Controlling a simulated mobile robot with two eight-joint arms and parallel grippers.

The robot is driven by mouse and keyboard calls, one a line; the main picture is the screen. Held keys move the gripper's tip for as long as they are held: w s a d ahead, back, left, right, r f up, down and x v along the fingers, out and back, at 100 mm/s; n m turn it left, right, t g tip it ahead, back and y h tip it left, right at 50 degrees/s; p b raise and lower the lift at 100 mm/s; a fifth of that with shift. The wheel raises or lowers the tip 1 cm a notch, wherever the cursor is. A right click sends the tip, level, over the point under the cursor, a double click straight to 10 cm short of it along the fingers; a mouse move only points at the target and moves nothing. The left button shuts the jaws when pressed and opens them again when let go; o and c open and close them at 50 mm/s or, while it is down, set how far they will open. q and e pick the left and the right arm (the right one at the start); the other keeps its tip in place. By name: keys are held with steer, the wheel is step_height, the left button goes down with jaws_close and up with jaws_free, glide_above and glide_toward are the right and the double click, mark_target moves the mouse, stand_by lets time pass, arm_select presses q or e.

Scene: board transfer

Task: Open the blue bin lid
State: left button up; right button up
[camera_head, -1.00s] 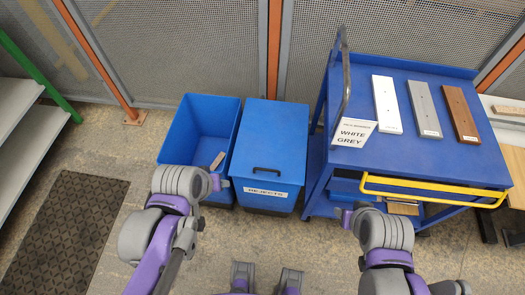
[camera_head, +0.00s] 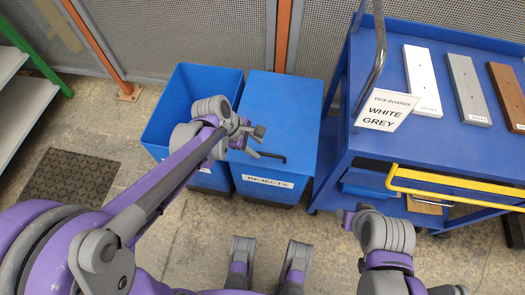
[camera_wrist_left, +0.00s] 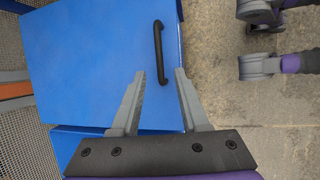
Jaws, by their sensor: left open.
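The blue bin with the lid (camera_head: 285,105) stands upright with its lid closed and a "REJECTS" label (camera_head: 268,181) on its front. A black bar handle (camera_head: 268,157) lies on the lid near its front edge; it also shows in the left wrist view (camera_wrist_left: 158,40). My left gripper (camera_head: 258,142) is open and empty above the lid by the handle. In the left wrist view its fingertips (camera_wrist_left: 160,74) appear on either side of the handle's near end; contact cannot be told. My right gripper (camera_head: 349,217) is low in front of the cart, its jaws unclear.
An open blue bin (camera_head: 180,88) stands at the left, partly hidden by my left arm. A blue cart (camera_head: 395,140) with a yellow rail (camera_head: 450,188), a sign (camera_head: 388,110) and several boards stands close on the right. Mesh fencing (camera_head: 200,30) is behind. The floor in front is clear.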

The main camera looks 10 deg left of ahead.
mark_target(265, 154)
arm_select(q)
steer(key=b+x, duration=0.1)
steer(key=x, duration=0.4)
jaws_close()
steer(key=shift+r, duration=0.1)
stand_by(1.3)
